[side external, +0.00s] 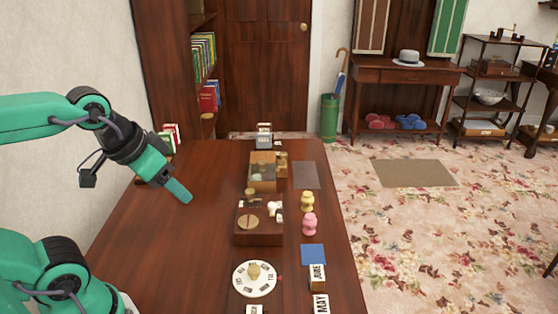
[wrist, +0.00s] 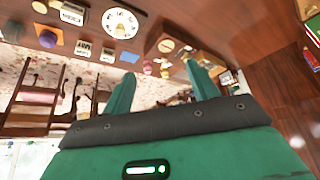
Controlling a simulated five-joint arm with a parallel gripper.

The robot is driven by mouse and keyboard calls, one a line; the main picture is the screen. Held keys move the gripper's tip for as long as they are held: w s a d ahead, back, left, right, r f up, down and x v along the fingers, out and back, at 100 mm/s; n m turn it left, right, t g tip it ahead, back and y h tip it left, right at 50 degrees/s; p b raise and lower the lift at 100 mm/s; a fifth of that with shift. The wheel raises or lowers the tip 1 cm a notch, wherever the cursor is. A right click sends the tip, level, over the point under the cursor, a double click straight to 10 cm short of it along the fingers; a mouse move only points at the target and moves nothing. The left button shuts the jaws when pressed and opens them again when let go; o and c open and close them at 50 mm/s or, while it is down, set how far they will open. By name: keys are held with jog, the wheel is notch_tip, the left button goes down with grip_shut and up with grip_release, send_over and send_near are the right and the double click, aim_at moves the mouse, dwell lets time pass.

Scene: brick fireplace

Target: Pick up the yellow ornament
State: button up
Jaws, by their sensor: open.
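The yellow ornament (side external: 307,201) stands upright on the right part of the wooden table, just behind a similar pink ornament (side external: 309,224). In the wrist view the yellow ornament (wrist: 165,73) is small, between my fingers and beyond their tips, with the pink ornament (wrist: 147,68) beside it. My gripper (side external: 180,191) is above the left part of the table, well to the left of the yellow ornament and apart from it. In the wrist view my gripper (wrist: 163,88) has its two fingers spread, with nothing held between them.
A wooden box (side external: 258,228) with small parts on it lies between my gripper and the ornaments. Another box (side external: 262,172) stands behind it. A white dial (side external: 254,279), a blue square (side external: 313,254) and lettered blocks (side external: 317,277) are nearer the front. The table's left part (side external: 160,235) is clear.

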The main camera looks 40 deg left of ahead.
jog(key=w+r+n+g, duration=0.1)
jog(key=w+r, duration=0.2)
jog(key=w, duration=0.8)
jog(key=n+g, duration=0.4)
jog(key=g, duration=0.1)
send_over(308, 194)
jog(key=f, duration=1.8)
jog(key=shift+s+a+f, duration=0.15)
jog(key=shift+a+f, duration=0.05)
jog(key=shift+f, duration=0.15)
jog(key=shift+w+f+n, duration=0.25)
jog(key=shift+f+n, duration=0.05)
jog(key=shift+f, duration=1.45)
jog(key=shift+f, duration=0.1)
jog(key=shift+s+d+f, duration=0.1)
jog(key=shift+f, duration=2.45)
